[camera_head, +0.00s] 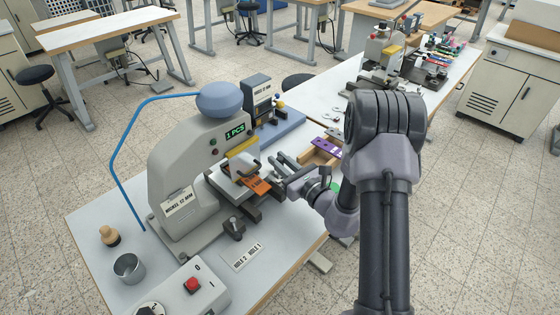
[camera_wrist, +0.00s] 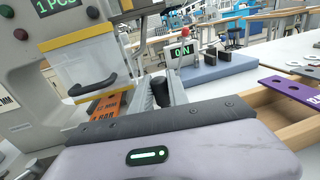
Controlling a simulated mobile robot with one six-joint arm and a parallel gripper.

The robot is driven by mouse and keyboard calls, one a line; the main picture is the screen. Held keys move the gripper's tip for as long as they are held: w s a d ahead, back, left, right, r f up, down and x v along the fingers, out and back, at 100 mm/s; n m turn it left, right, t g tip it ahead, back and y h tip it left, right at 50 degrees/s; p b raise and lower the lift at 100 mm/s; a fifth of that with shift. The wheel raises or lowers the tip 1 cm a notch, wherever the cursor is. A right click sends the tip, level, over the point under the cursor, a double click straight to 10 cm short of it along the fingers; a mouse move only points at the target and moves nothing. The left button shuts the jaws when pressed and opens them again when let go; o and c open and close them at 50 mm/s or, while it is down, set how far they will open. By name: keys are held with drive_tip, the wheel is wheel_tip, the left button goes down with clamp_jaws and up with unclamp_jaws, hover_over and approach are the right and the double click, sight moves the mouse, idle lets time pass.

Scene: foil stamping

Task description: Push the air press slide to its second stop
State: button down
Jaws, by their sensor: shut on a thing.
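The air press (camera_head: 180,170) is a grey machine with a blue-grey dome, and its green display reads 1 PCS. Its slide (camera_head: 246,192) sticks out at the front, low under the head, and carries an orange piece (camera_head: 258,185). The orange piece also shows in the wrist view (camera_wrist: 112,104), partly under the yellow-topped clear guard (camera_wrist: 88,62). My gripper (camera_head: 286,189) is at the slide's outer end, shut on the slide handle. A dark upright knob (camera_wrist: 161,91) stands just beyond my gripper in the wrist view. The grip itself and the slide's stops are hidden.
A control box with a red button (camera_head: 192,284), a metal cup (camera_head: 129,268) and a wooden-handled stamp (camera_head: 109,236) are at the front left. A label plate (camera_head: 242,256) lies in front. A wooden tray with a purple piece (camera_head: 326,147) is close by my arm on the right.

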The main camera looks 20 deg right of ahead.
drive_tip(key=x, duration=0.1)
drive_tip(key=p+x, duration=0.1)
drive_tip(key=x, duration=0.1)
drive_tip(key=shift+a, duration=0.35)
drive_tip(key=c, duration=1.6)
unclamp_jaws()
drive_tip(key=o, duration=0.3)
drive_tip(key=shift+w, duration=0.1)
drive_tip(key=p+v, duration=0.2)
drive_tip(key=v, duration=1.5)
drive_tip(key=shift+s+d, duration=0.15)
drive_tip(key=shift+s, duration=0.1)
